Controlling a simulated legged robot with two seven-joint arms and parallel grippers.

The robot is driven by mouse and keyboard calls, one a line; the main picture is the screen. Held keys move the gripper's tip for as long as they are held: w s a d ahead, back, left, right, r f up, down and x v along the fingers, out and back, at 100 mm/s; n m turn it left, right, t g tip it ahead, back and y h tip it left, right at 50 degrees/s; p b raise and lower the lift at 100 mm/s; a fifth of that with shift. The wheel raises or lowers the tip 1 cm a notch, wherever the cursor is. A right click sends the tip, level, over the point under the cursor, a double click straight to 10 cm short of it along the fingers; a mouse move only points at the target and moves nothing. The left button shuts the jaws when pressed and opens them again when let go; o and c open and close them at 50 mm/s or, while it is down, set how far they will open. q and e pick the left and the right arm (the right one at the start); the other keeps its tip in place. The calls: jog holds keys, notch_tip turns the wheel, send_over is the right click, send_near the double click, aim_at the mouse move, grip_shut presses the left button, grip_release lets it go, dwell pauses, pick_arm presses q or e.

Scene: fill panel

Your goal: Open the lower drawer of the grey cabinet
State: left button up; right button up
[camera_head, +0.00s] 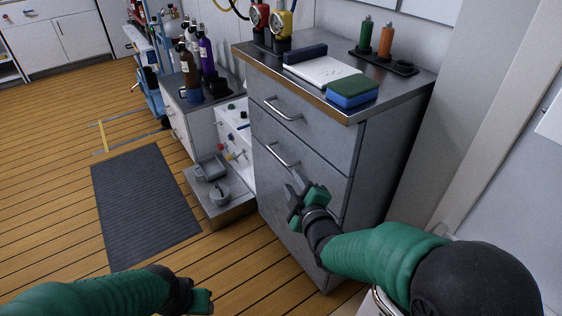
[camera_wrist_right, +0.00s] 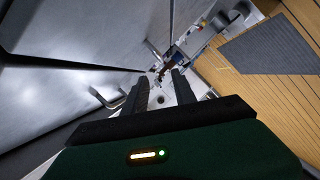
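The grey cabinet (camera_head: 390,160) stands right of centre in the head view. Its upper drawer has a bar handle (camera_head: 285,112), and a second bar handle (camera_head: 283,158) sits on the front below it. Both drawers look closed. My right gripper (camera_head: 297,186) is just below and in front of the lower handle, apart from it. In the right wrist view its two fingers (camera_wrist_right: 161,82) are spread with nothing between them. A handle (camera_wrist_right: 105,98) shows left of the fingers there. My left gripper (camera_head: 201,301) is low at the bottom edge; its fingers are not clear.
A blue and green sponge (camera_head: 352,91), a white board and bottles on a dark tray (camera_head: 384,62) sit on the cabinet top. Left of the cabinet is an open low drawer (camera_head: 224,208) holding grey items. A dark mat (camera_head: 145,205) lies on the free wooden floor.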

aim_at(277, 155)
jog(key=b+x, duration=0.3)
jog(key=x, duration=0.4)
jog(key=b+x, duration=0.3)
jog(key=x, duration=0.5)
jog(key=shift+a+f, duration=0.1)
jog(key=shift+f, duration=0.15)
jog(key=shift+w+a+r, duration=0.1)
jog(key=shift+w+a, duration=0.15)
jog(key=shift+w, duration=0.1)
pick_arm(q)
jog(key=s+x, duration=0.1)
jog(key=x, duration=0.5)
jog(key=shift+s+a+f, duration=0.2)
jog(key=shift+a+f, duration=0.1)
jog(key=shift+f, duration=0.1)
pick_arm(e)
jog(key=shift+d, duration=0.1)
jog(key=shift+c, duration=0.8)
grip_shut()
